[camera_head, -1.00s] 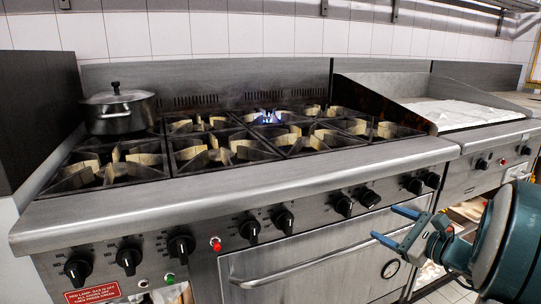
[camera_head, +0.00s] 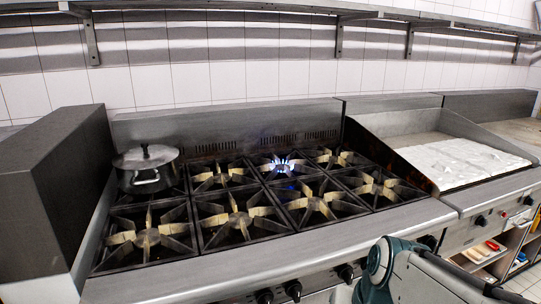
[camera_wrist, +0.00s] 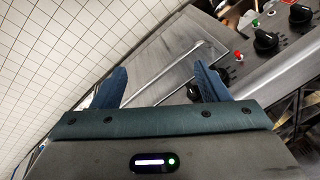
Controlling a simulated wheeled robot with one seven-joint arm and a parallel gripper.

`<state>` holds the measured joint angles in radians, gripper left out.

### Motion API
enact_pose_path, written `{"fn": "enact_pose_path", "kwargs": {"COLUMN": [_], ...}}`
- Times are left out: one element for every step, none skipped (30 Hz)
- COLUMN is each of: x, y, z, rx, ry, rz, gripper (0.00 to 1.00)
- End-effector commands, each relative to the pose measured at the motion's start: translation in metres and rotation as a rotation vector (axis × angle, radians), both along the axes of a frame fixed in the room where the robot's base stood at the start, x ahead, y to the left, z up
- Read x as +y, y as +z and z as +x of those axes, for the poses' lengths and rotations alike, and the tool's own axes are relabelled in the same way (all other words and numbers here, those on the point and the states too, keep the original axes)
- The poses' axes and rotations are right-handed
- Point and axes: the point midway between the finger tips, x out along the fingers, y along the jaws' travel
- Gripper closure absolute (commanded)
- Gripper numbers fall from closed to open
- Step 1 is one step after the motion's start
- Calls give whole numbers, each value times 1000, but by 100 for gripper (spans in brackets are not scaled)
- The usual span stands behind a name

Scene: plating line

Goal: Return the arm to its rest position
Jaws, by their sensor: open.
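My gripper (camera_wrist: 160,88) shows in the wrist view with its two blue fingers spread apart and nothing between them. Beyond the fingers are the oven door with its long handle (camera_wrist: 168,72) and a row of black stove knobs (camera_wrist: 266,42). In the head view my arm shows at the lower right, in front of the stove's front edge. My fingers are out of sight in that view.
The stove (camera_head: 270,252) has several burners, one with a lit blue flame (camera_head: 279,165). A lidded metal pot (camera_head: 147,169) stands at its back left. A griddle (camera_head: 462,161) is to the right. A wall shelf (camera_head: 240,8) runs above. Open shelves (camera_head: 484,254) sit below the griddle.

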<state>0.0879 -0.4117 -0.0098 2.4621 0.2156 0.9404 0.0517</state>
Motion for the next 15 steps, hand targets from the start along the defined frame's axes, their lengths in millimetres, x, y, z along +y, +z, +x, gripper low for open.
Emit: {"fn": "enact_pose_path", "kwargs": {"x": [-2, -3, -5, -7, -8, -9, -9, -10, -11, -11, -11, -11, -11, -11, -11], "y": [22, 26, 32, 35, 38, 40, 42, 42, 43, 43, 43, 43, 43, 43, 43], "z": [-4, -6, -7, -8, -9, -10, -10, -10, -10, -11, -11, -11, -11, -11, -11], "rx": [-25, -36, -51, -61, -69, -77, -82, -85, -89, -89, -89, -89, -89, -89, -89], "ry": [60, 91, 126, 148, 167, 188, 200, 209, 217, 219, 219, 219, 219, 219, 219], "rz": [-55, -84, -119, -142, -161, -181, -194, -202, -211, -213, -213, -213, -213, -213, -213], "gripper": [32, 32, 32, 32, 32, 32, 32, 32, 32, 32, 32, 32, 32, 32, 32]}}
